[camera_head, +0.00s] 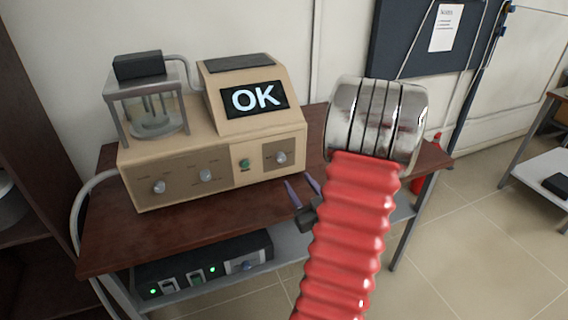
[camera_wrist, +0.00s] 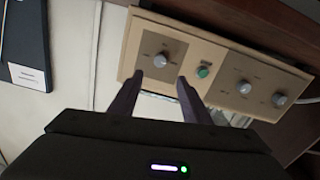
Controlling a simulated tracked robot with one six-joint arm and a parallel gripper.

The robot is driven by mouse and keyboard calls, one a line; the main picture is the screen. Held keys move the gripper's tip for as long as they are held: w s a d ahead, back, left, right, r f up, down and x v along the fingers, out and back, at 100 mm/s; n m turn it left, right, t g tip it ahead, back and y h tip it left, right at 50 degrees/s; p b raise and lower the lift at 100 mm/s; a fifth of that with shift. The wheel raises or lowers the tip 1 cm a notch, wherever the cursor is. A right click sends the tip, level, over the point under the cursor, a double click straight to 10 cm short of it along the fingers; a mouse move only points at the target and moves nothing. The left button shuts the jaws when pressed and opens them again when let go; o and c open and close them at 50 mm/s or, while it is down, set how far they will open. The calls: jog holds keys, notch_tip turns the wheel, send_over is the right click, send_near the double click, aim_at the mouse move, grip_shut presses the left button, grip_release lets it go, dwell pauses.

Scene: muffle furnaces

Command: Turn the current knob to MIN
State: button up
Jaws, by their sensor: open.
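A beige device (camera_head: 215,140) stands on the brown table, with small grey knobs along its front panel. The left knob (camera_head: 158,187) and middle knob (camera_head: 205,175) share one dark plate; the right knob (camera_head: 281,158) has its own plate, beside a green button (camera_head: 244,163). Their labels are too small to read, so I cannot tell which is the current knob. My gripper (camera_head: 299,178) is open and empty in front of the right end of the panel. In the wrist view its fingertips (camera_wrist: 160,78) point toward the right knob (camera_wrist: 161,61), apart from it.
The device's screen (camera_head: 253,99) reads OK. A glass vessel in a metal frame (camera_head: 150,110) stands at its left. A black box (camera_head: 205,267) with green lights and a knob sits on the lower shelf. The table front (camera_head: 190,232) is clear.

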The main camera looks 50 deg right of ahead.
aim_at(282, 159)
jog(key=x, duration=1.2)
jog(key=shift+w, duration=0.1)
jog(key=shift+c, duration=0.6)
jog(key=c, duration=0.9)
